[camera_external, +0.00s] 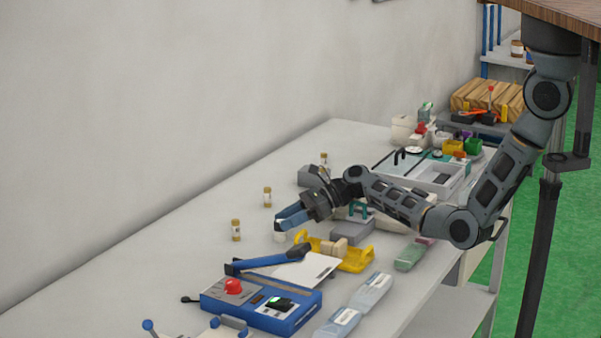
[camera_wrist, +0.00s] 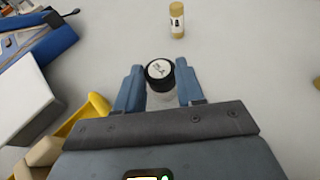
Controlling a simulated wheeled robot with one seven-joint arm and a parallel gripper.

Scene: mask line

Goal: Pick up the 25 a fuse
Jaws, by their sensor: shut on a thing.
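My gripper (camera_external: 284,219) reaches down to the left over the grey bench, and its blue fingers also show in the wrist view (camera_wrist: 158,85). It is shut on a small upright cylinder (camera_wrist: 158,69) with a black rim and a pale printed top. The print is too small to read, so I cannot tell if it says 25 A. The cylinder's whitish lower body shows below the fingertips in the external view (camera_external: 280,237). I cannot tell if it still touches the bench.
Amber labelled cylinders stand apart at the left (camera_external: 236,230), behind (camera_external: 267,197) and farther back (camera_external: 324,159). A yellow holder (camera_external: 355,258), a blue-handled tool (camera_external: 270,262) and a blue box with a red button (camera_external: 262,303) lie nearer the front. The bench's left side is clear.

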